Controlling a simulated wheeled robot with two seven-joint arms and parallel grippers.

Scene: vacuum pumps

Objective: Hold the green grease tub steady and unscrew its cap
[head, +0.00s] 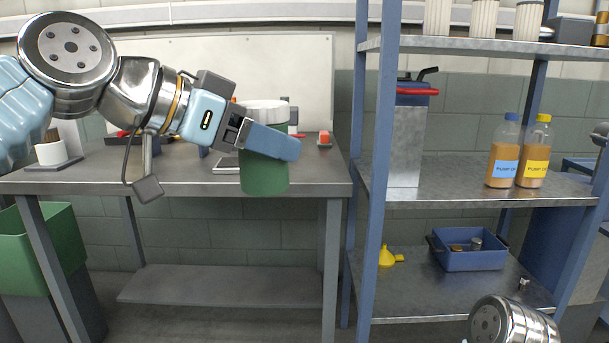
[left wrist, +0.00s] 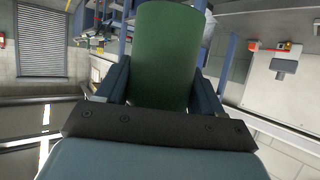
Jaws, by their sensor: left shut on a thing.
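The green grease tub (head: 264,177) is in the middle left of the head view, upright, with its white cap (head: 264,110) on top. My left gripper (head: 272,142) is shut on the tub's side and holds it in front of the workbench. In the left wrist view the green tub (left wrist: 168,55) stands between the two blue fingers. The cap cannot be made out there. My right gripper is not in view; only a link of my right arm shows at the lower right of the head view.
The grey workbench (head: 200,184) is behind the tub. A blue-framed shelf (head: 450,193) on the right holds two pump oil bottles (head: 518,153), a blue bin (head: 468,259) and a yellow funnel (head: 388,257). A green bin (head: 38,250) stands at the left.

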